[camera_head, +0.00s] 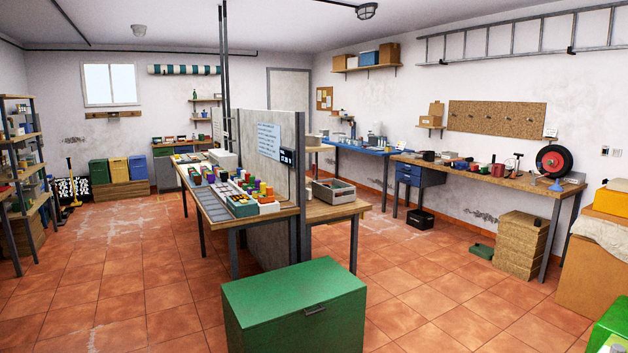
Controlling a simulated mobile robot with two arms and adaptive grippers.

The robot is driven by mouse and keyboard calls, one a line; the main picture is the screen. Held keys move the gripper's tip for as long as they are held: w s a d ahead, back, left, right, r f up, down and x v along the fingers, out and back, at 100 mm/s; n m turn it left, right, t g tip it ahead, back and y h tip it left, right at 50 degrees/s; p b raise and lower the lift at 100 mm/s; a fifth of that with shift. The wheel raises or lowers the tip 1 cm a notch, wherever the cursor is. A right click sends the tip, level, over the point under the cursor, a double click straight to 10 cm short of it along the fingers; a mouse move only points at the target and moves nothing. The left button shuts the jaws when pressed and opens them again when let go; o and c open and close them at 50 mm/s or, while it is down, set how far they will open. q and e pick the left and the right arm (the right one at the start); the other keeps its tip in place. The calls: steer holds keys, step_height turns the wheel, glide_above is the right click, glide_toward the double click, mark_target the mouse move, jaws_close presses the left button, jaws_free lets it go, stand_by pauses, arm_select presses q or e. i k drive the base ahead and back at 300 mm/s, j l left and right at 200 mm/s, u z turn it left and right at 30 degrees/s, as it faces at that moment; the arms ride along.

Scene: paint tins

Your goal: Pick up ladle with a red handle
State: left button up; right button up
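I cannot make out a ladle with a red handle at this distance. Small red items (497,170) lie on the long wooden workbench (540,187) along the right wall, too small to identify. Many small coloured tins or pots (222,178) stand in rows on the table (205,203) left of the grey partition. Neither of my grippers is in view.
A green chest (295,305) stands close in front of me. A grey partition (270,185) divides the room. Cardboard boxes (520,245) stand by the right bench. Open tiled floor (130,270) lies to the left, with shelves (25,170) beyond.

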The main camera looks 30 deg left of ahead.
mark_target(314, 165)
steer(key=i+u, duration=0.25)
steer(key=i, duration=0.75)
steer(key=i+z, duration=0.15)
steer(key=i, duration=0.35)
steer(key=i+j+z, duration=0.1)
steer(key=i, duration=0.4)
steer(key=i+j+z, duration=0.15)
steer(key=i, duration=0.35)
steer(key=i+j+z, duration=0.15)
steer(key=i, duration=0.35)
steer(key=i+j+z, duration=0.15)
steer(key=i, duration=0.3)
steer(key=i+l, duration=0.15)
steer(key=i, duration=0.65)
steer(key=i+l, duration=0.1)
steer(key=i, duration=0.7)
steer(key=i+j+u, duration=0.45)
steer(key=i, duration=0.3)
steer(key=i+u, duration=0.45)
steer(key=i, duration=0.3)
steer(key=i+l+u, duration=0.25)
steer(key=i+u, duration=0.2)
steer(key=i, duration=0.3)
steer(key=i+u, duration=0.45)
steer(key=i+l+u, duration=0.25)
steer(key=i+u, duration=0.2)
steer(key=i+l+u, duration=1.2)
steer(key=l, duration=0.35)
steer(key=i, duration=0.1)
